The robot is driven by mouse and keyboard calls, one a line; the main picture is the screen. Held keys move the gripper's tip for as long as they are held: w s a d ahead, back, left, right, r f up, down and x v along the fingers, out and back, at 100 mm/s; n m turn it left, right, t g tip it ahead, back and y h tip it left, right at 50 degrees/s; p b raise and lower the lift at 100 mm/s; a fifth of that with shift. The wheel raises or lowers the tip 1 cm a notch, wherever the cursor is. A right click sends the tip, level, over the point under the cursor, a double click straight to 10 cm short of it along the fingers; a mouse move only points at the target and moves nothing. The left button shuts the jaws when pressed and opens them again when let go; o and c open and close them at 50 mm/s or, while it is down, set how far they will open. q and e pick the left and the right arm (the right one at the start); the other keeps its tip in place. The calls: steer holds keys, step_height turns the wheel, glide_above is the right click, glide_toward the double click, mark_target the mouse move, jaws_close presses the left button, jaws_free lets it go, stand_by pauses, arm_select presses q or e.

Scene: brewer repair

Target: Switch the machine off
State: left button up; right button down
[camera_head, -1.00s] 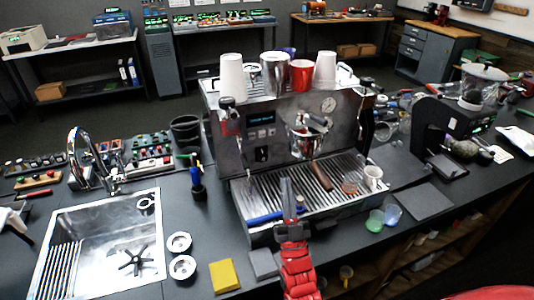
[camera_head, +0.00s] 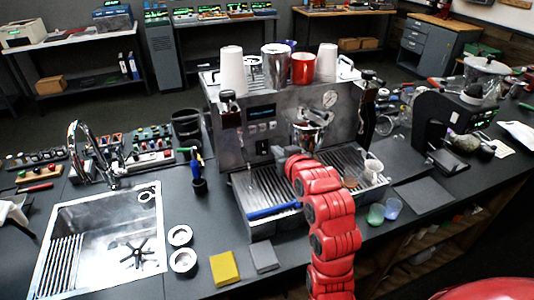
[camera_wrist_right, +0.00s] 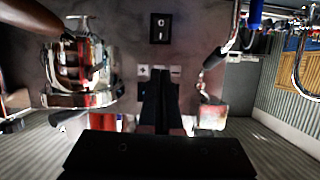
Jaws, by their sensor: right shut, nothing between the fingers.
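The espresso machine (camera_head: 235,160) stands on the dark counter at the middle of the head view. Its front panel carries a black rocker switch (camera_head: 262,147) with light marks, below a small display (camera_head: 262,113). In the right wrist view the switch (camera_wrist_right: 160,28) is upright on the metal panel, straight above my fingertips. My right gripper (camera_wrist_right: 161,75) is shut and empty, pointing at the panel just below the switch; contact cannot be told. In the head view my red arm largely hides this gripper. My left gripper is not in view.
Cups (camera_head: 232,70) stand on the machine's top. A portafilter shows in the right wrist view (camera_wrist_right: 75,75) left of my fingers, and a steam wand (camera_wrist_right: 228,45) at right. A blue-handled tool (camera_head: 274,210) lies on the drip tray. The sink (camera_head: 100,235) is at left.

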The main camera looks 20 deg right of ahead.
steer(key=shift+s+d+f+n+g, duration=0.1)
steer(key=shift+s+f+n+g, duration=0.1)
steer(key=shift+s+g, duration=0.45)
steer(key=shift+s+f+n+g, duration=0.1)
steer(key=shift+s+f+g, duration=0.1)
steer(key=shift+s+g, duration=0.45)
steer(key=shift+s, duration=0.1)
steer(key=p, duration=0.6)
glide_toward(264, 152)
steer(key=x, duration=0.5)
steer(key=shift+r, duration=0.1)
steer(key=shift+w+f+p, duration=0.35)
steer(key=shift+w+p, duration=0.15)
steer(key=shift+w, duration=0.1)
steer(key=shift+w+f, duration=0.2)
steer(key=shift+f, duration=0.05)
